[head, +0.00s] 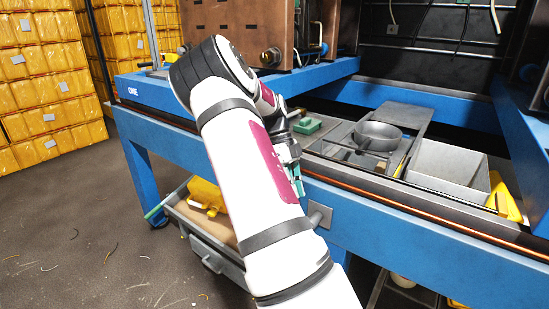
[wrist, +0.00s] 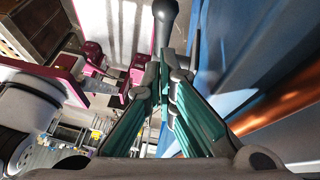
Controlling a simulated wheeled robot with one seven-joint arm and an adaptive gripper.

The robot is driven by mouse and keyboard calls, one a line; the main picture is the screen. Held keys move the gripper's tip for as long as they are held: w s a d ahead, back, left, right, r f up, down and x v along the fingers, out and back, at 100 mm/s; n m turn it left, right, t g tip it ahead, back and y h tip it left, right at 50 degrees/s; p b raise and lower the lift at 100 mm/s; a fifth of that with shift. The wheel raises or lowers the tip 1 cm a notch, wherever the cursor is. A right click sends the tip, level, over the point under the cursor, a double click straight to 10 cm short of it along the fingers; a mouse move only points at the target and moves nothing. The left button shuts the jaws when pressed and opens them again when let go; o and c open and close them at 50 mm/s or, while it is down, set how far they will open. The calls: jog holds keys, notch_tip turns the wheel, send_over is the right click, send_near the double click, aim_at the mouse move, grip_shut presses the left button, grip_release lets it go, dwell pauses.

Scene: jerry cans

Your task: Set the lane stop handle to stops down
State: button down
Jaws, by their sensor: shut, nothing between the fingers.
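In the wrist view a dark ball knob on a short shaft (wrist: 165,14) shows just beyond my fingertips, beside the blue beam; it looks like the lane stop handle. In the head view a small grey plate with a stub (head: 319,215) sits on the blue front beam, and I cannot tell if it is the same part. My gripper (wrist: 165,65) has its teal fingers shut with nothing between them. It also shows in the head view (head: 297,181), partly hidden by my arm, in front of the bench's front edge. I cannot tell whether the fingertips touch the knob.
The blue bench frame (head: 160,148) runs across the view with a copper-coloured rail (head: 400,208). On it are a round grey pan (head: 378,134), a grey open box (head: 447,166) and a green block (head: 306,125). A drawer (head: 205,243) stands out below. Yellow jerry cans (head: 45,75) are stacked at left.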

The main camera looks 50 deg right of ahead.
jog(key=w+r+b, duration=0.1)
jog(key=w+r, duration=0.6)
jog(key=shift+d, duration=0.4)
jog(key=shift+w, duration=0.1)
